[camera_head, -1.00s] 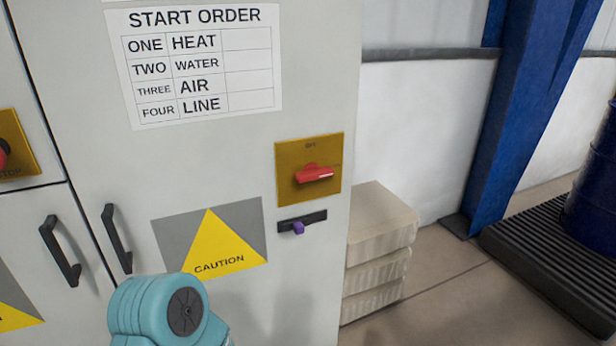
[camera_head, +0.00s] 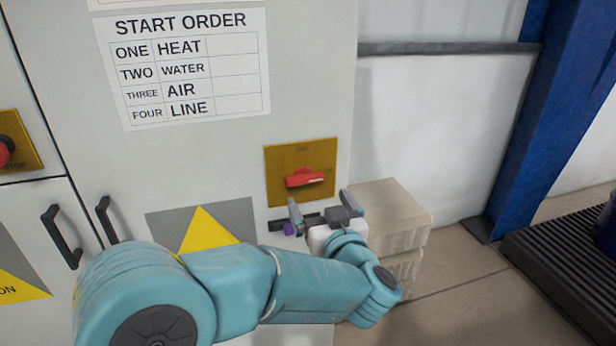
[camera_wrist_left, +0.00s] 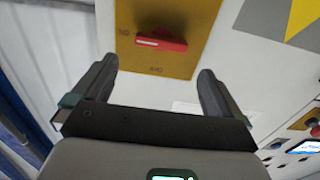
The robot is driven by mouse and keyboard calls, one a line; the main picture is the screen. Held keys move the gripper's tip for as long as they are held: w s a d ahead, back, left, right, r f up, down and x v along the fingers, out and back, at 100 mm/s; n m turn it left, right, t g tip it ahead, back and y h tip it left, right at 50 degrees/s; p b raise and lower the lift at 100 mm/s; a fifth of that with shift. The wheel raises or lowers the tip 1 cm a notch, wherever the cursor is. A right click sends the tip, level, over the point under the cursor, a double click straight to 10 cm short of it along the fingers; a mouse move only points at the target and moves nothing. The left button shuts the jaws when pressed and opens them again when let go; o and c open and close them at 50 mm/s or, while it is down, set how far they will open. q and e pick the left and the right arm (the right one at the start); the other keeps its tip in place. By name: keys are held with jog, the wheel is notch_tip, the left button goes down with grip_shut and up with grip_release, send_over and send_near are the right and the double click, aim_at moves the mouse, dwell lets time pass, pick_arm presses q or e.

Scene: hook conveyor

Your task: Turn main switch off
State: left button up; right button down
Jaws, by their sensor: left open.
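The main switch is a red handle (camera_head: 305,177) on a yellow plate (camera_head: 285,192), fixed to the grey cabinet front near its right edge. The handle lies nearly level. My left gripper (camera_head: 322,202) is open and empty, just below the plate, with its fingers pointing up toward the handle. In the left wrist view the red handle (camera_wrist_left: 161,43) shows beyond and between the two open fingers (camera_wrist_left: 155,78), not touching them. My right gripper is not in view.
A START ORDER sheet (camera_head: 185,70) and a caution sign (camera_head: 205,228) are on the cabinet. Black door handles (camera_head: 106,220) stick out at the left. Pale stacked blocks (camera_head: 395,215) stand right of the cabinet, behind my gripper. A blue post (camera_head: 545,120) stands further right.

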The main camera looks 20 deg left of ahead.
aim_at(306, 180)
pick_arm(q)
jog(key=p+x, duration=0.1)
jog(key=x, duration=0.7)
jog(key=shift+w+a+p, duration=0.15)
jog(key=shift+a+p, duration=0.2)
jog(key=shift+p, duration=0.05)
